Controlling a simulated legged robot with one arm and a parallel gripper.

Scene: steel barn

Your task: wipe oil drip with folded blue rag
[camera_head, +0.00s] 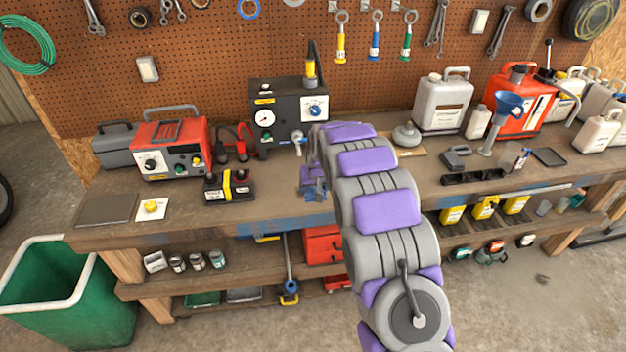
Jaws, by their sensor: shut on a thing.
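My arm reaches over the wooden workbench (262,205), and my gripper (312,193) is low at the bench top near its front edge, right of the small black and yellow box. The gripper is small and partly hidden behind my own purple and grey arm links. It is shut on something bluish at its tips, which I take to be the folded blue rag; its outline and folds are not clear. I cannot make out an oil drip; the bench surface around and under the gripper is partly covered by my arm.
A black and yellow box (228,186) stands left of my gripper. A black gauge unit (289,118) with a tap stands behind it. A red charger (172,147) is at left; a white jug (442,104) and red can (518,101) are at right. A green bin (68,310) stands on the floor.

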